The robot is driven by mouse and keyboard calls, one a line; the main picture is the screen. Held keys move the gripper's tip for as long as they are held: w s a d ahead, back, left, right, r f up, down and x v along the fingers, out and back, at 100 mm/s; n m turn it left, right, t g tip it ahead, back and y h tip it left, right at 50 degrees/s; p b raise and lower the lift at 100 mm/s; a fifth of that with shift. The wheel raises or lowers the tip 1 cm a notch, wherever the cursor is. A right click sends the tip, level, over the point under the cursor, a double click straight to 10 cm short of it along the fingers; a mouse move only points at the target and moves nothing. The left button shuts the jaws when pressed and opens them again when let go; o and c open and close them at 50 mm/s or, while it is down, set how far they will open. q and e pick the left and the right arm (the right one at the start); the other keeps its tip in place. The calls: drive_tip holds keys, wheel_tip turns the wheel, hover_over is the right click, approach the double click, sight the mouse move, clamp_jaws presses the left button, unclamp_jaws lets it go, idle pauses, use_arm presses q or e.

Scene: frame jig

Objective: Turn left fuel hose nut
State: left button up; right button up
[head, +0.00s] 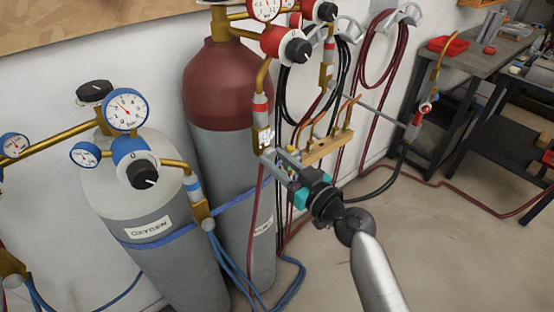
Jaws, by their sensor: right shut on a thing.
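The left fuel hose nut (262,139) is a small brass fitting below a red and silver collar (260,106), on the left outlet line of the maroon-topped fuel cylinder (228,85). My right gripper (269,158) reaches in from the lower right. Its fingers are at the lower part of this brass fitting and are shut on it. The fingers hide part of the nut and the hose end beneath. My left gripper is not in view.
The oxygen cylinder (150,200) with blue-rimmed gauges (126,109) stands at the left. A brass bar (328,147) and a second hose line are close right of the gripper. Red hoses (378,58) hang on the wall. A dark workbench (475,60) stands at the right; the floor before it is largely clear.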

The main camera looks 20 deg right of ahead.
clamp_jaws()
drive_tip(key=shift+m, duration=0.3)
drive_tip(key=m, duration=0.3)
drive_tip(key=shift+m, duration=0.3)
drive_tip(key=m, duration=0.4)
drive_tip(key=shift+a+m, duration=0.1)
drive_tip(key=shift+m, duration=0.2)
drive_tip(key=m+p, duration=0.1)
drive_tip(key=m, duration=0.4)
drive_tip(key=m+p, duration=0.1)
drive_tip(key=m, duration=0.4)
drive_tip(key=shift+m, duration=0.4)
